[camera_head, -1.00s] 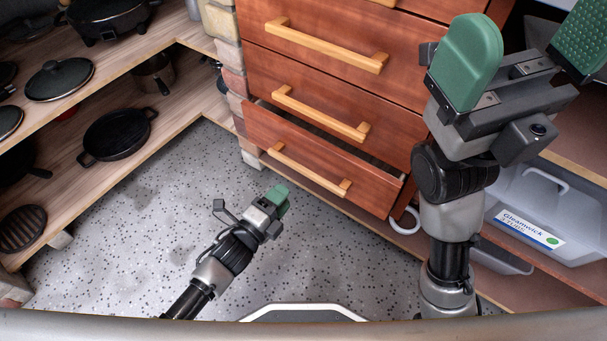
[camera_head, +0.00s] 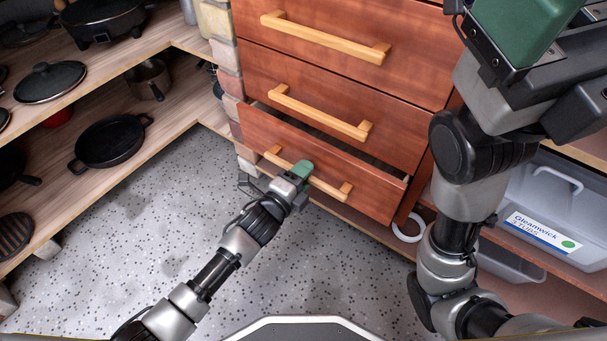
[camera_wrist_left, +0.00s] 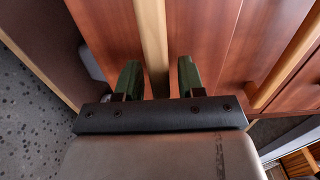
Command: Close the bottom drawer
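The bottom drawer (camera_head: 375,190) of the reddish wooden cabinet stands partly open, with a dark gap along its top edge. Its light wooden handle (camera_head: 330,187) crosses the drawer front. My left gripper (camera_head: 303,168) is at this handle, in front of the drawer. In the left wrist view, the two green fingers are spread apart, with the handle (camera_wrist_left: 153,40) running between them; whether they touch it is unclear. My right gripper (camera_head: 520,30) is raised at the upper right, cut off by the frame edge. One green finger shows clearly there; earlier its fingers were wide apart.
The upper drawers (camera_head: 330,75) look shut. Shelves with pans (camera_head: 110,142) stand at left, beside a brick pillar (camera_head: 228,85). The speckled floor (camera_head: 150,235) is clear.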

